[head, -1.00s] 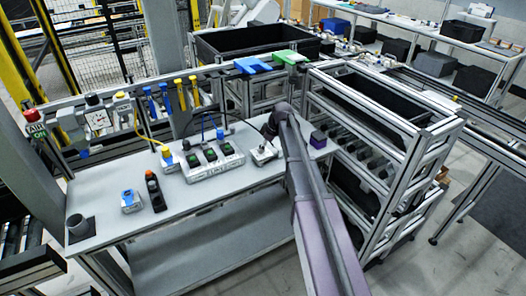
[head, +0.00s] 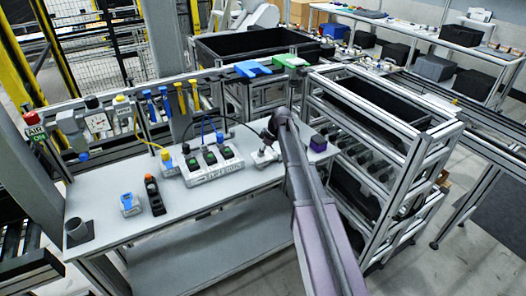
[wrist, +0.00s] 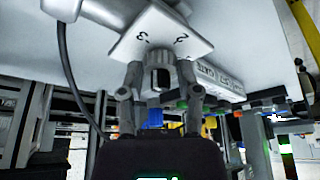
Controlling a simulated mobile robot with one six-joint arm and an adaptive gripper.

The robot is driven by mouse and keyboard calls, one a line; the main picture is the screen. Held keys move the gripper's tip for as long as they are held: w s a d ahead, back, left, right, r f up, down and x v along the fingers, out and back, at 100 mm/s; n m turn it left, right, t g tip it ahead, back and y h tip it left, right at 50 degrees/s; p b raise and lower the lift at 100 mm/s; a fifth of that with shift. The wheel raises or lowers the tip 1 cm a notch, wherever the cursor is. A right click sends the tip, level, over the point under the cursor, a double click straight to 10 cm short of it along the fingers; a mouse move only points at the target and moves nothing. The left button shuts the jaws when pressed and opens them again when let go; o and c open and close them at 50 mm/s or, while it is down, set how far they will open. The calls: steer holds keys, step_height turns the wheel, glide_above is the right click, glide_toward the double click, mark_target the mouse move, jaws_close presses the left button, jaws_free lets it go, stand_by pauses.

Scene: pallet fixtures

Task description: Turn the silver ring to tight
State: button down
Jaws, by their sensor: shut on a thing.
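The silver ring (wrist: 158,72) is a ribbed grey collar with a dark slot in its face, in the middle of the wrist view. It stands out from a pale square plate (wrist: 160,32) with dark number marks. My gripper (wrist: 160,84) has one finger on each side of the ring and is shut on it. In the head view, the plate's small fixture (head: 263,157) sits on the bench near its right end, partly hidden by my arm. The ring and fingertips are too small to make out there.
On the grey bench (head: 225,190), a long block with several green-lit switches (head: 212,164) stands just left of the fixture. A purple block (head: 318,143) is to its right. A dark cable (wrist: 68,75) hangs beside the gripper. A rack (head: 385,140) stands right of the bench.

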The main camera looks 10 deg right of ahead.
steer(key=shift+s+m, duration=0.1)
steer(key=shift+m, duration=0.3)
steer(key=m, duration=0.1)
steer(key=m+t+h, duration=0.1)
steer(key=m, duration=0.1)
steer(key=shift+s+a+m, duration=0.15)
steer(key=shift+m, duration=0.15)
steer(key=m+h, duration=0.1)
steer(key=m, duration=0.1)
steer(key=m+t+h, duration=0.1)
steer(key=m, duration=0.2)
steer(key=shift+a, duration=0.15)
steer(key=m+h, duration=0.1)
steer(key=m, duration=0.1)
steer(key=m+h, duration=0.1)
steer(key=m, duration=0.2)
steer(key=shift+a, duration=0.15)
steer(key=m, duration=0.2)
steer(key=m+h, duration=0.1)
steer(key=m, duration=0.2)
steer(key=shift+a+g+h, duration=0.1)
steer(key=shift+g+h, duration=0.2)
steer(key=shift+c, duration=1.5)
jaws_free()
